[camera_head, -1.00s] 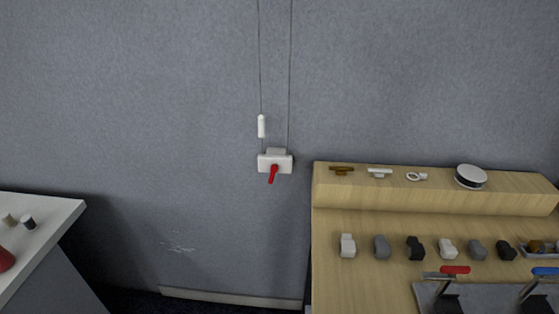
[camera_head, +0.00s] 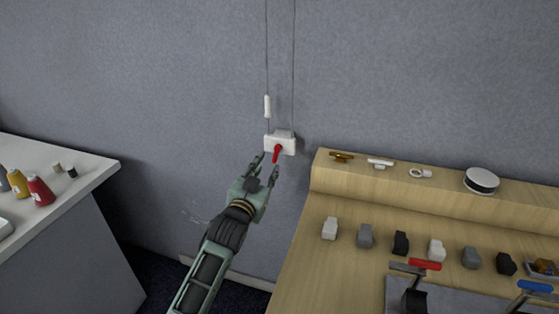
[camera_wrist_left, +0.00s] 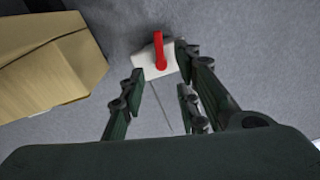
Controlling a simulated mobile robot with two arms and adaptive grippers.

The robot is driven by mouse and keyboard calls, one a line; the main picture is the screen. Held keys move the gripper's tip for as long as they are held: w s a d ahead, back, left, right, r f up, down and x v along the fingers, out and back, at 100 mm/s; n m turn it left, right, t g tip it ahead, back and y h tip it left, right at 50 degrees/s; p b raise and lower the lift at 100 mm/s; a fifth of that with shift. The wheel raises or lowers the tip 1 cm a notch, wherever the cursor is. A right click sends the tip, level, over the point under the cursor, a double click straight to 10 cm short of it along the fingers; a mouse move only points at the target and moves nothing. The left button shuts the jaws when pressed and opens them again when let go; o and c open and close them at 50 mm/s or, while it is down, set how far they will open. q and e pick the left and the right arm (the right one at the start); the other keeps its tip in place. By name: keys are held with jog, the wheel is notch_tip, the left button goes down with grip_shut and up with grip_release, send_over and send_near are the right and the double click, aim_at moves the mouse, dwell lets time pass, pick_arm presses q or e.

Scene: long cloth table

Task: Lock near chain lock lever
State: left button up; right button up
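The chain lock is a white box (camera_head: 287,143) on the grey wall with a red lever (camera_head: 276,154) on its front. Two thin chains run up from it, and a white pull (camera_head: 267,107) hangs on the left one. In the head view the lever tilts down and slightly left. My left gripper (camera_head: 267,170) is open just below the box, its fingers pointing up toward it. In the left wrist view the white box (camera_wrist_left: 152,70) and red lever (camera_wrist_left: 159,50) lie ahead between the spread fingertips (camera_wrist_left: 160,62), and nothing is held. My right gripper is not in view.
A wooden stepped bench (camera_head: 330,187) stands close on the right, with several small fittings, blocks and a round black-and-white disc (camera_head: 481,181). The wall around the lock is clear.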

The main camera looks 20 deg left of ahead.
aim_at(276, 154)
pick_arm(q)
jog(key=shift+w+d+f, duration=0.1)
jog(key=shift+w+f, duration=0.05)
jog(key=shift+w, duration=3.55)
jog(key=shift+c, duration=0.3)
grip_shut()
